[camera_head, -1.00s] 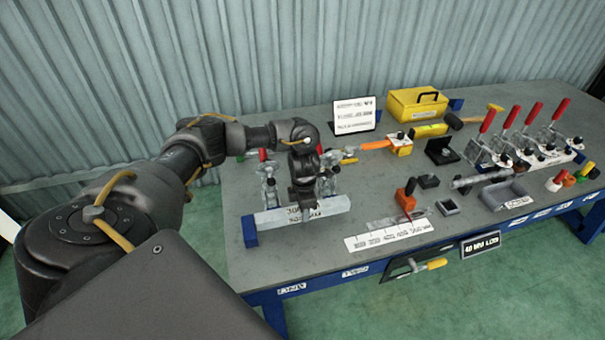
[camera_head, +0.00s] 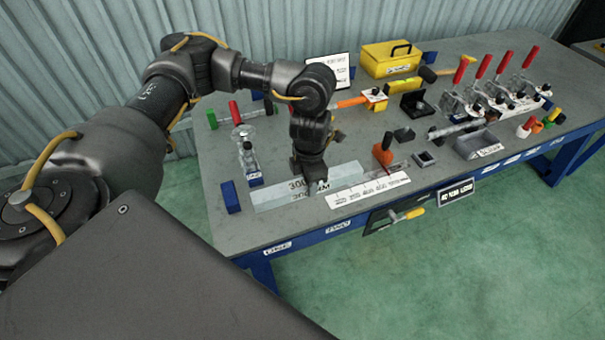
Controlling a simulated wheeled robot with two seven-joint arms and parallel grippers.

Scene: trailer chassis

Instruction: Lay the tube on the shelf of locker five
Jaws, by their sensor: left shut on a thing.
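The tube (camera_head: 271,193) is a pale grey square bar marked "300 MM". It lies level near the left front of the workbench. My left gripper (camera_head: 311,183) points down from above and is shut on the tube near its middle, hiding part of it. I cannot tell whether the tube touches the bench or hangs just above it. My right gripper is not in view. No locker numbered five can be made out.
The workbench (camera_head: 222,234) carries a white ruler-like strip (camera_head: 368,190), a toggle clamp (camera_head: 248,160), an orange-handled tool (camera_head: 382,152), a grey tray (camera_head: 478,143), a yellow toolbox (camera_head: 392,59) and several red-handled clamps (camera_head: 487,66). Green floor (camera_head: 470,270) is open in front.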

